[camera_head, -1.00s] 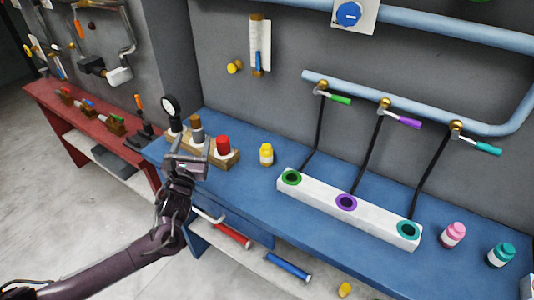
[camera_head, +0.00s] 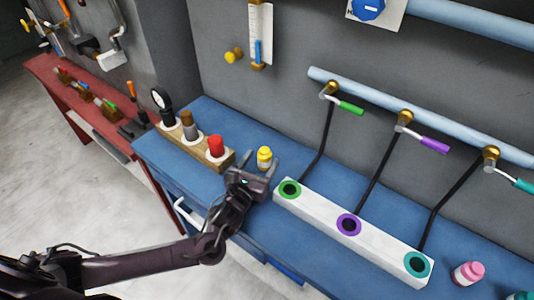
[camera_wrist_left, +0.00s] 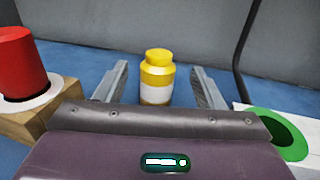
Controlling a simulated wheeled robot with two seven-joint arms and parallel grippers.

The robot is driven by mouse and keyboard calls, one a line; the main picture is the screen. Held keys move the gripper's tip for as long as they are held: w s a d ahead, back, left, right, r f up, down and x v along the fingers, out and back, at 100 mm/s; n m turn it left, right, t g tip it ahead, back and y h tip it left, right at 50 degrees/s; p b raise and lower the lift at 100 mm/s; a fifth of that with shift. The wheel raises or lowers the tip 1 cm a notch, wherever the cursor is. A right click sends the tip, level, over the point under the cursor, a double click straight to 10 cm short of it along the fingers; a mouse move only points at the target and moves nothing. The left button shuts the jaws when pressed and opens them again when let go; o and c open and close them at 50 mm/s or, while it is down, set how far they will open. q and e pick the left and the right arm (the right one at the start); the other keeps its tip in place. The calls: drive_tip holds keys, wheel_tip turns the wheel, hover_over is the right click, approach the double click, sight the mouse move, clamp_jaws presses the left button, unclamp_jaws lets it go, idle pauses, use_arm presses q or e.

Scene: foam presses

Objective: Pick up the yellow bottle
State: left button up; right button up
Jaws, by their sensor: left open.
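The yellow bottle (camera_head: 264,157) stands upright on the blue table, with a white band around its middle. It also shows in the left wrist view (camera_wrist_left: 157,77), standing between the two finger lines and a little beyond them. My left gripper (camera_head: 258,172) is open, just in front of the bottle, its fingers pointing toward it. In the left wrist view the open gripper (camera_wrist_left: 160,88) has a finger on each side of the bottle, with clear gaps. The bottle's base is partly hidden behind the gripper in the head view. My right gripper is out of view.
A wooden block (camera_head: 221,160) with a red-capped item (camera_head: 215,146) stands left of the gripper. A white block (camera_head: 320,211) with green, purple and teal ringed holes lies to the right. A pink bottle (camera_head: 468,272) stands at the lower right. Black hoses run from the wall pipe.

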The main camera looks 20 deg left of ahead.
sight(268, 149)
use_arm(q)
drive_tip(key=shift+w+d+r+p, duration=0.1)
drive_tip(key=shift+w+p, duration=0.05)
drive_tip(key=shift+w, duration=0.35)
drive_tip(key=shift+w+r+p, duration=0.1)
drive_tip(key=shift+w+p, duration=0.05)
drive_tip(key=shift+w, duration=0.3)
drive_tip(key=w, duration=0.3)
drive_tip(key=shift+w+d+f+p, duration=0.15)
drive_tip(key=shift+w+f+p, duration=0.1)
drive_tip(key=shift+p, duration=0.1)
drive_tip(key=shift+w, duration=0.25)
drive_tip(key=c, duration=1.1)
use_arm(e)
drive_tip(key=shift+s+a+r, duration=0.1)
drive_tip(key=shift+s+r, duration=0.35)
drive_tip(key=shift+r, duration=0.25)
